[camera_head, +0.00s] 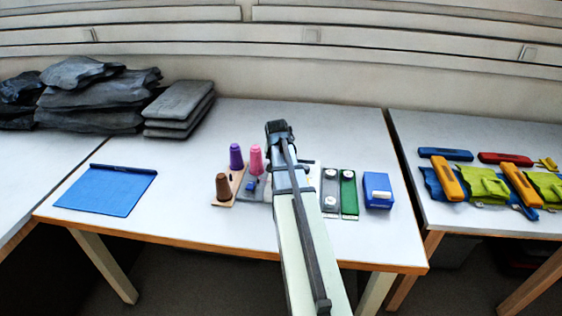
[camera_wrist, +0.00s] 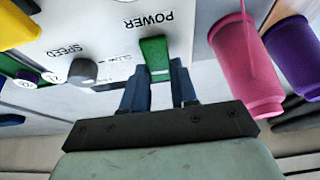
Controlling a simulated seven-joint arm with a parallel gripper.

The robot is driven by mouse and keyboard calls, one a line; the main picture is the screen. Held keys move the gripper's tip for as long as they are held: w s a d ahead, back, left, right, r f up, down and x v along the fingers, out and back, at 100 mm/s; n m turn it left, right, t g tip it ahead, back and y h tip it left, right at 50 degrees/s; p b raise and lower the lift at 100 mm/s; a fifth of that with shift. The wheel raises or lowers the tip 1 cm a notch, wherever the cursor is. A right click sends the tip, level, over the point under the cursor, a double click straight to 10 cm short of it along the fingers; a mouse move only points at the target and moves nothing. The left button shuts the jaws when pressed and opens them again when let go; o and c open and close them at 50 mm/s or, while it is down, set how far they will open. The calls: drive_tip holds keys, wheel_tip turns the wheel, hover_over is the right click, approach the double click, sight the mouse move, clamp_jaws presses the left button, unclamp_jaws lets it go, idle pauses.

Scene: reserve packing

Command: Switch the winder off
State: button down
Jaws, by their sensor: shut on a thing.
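The winder's white panel (camera_wrist: 105,25) fills the upper left of the wrist view, with the lettering POWER and SPEED upside down. A green power switch (camera_wrist: 155,52) sticks out beside the word POWER. My gripper (camera_wrist: 160,76) has its two blue fingers on either side of this switch and is shut on it. A grey speed knob (camera_wrist: 83,70) sits to the left, apart from the fingers. In the head view my arm hides the fingertips, the switch and most of the winder. I cannot read the switch's position.
Pink (camera_head: 256,158), purple (camera_head: 236,156) and brown (camera_head: 222,186) spools stand close left of my arm. Grey and green plates and a blue box (camera_head: 377,190) lie to the right. A blue mat (camera_head: 105,190) lies left. The table's front middle is clear.

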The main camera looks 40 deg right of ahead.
idle(0.4)
drive_tip(key=c, duration=0.9)
unclamp_jaws()
drive_tip(key=shift+a+r, duration=0.1)
drive_tip(key=v, duration=1.3)
drive_tip(key=shift+s+a+r, duration=0.15)
drive_tip(key=shift+s+r, duration=0.1)
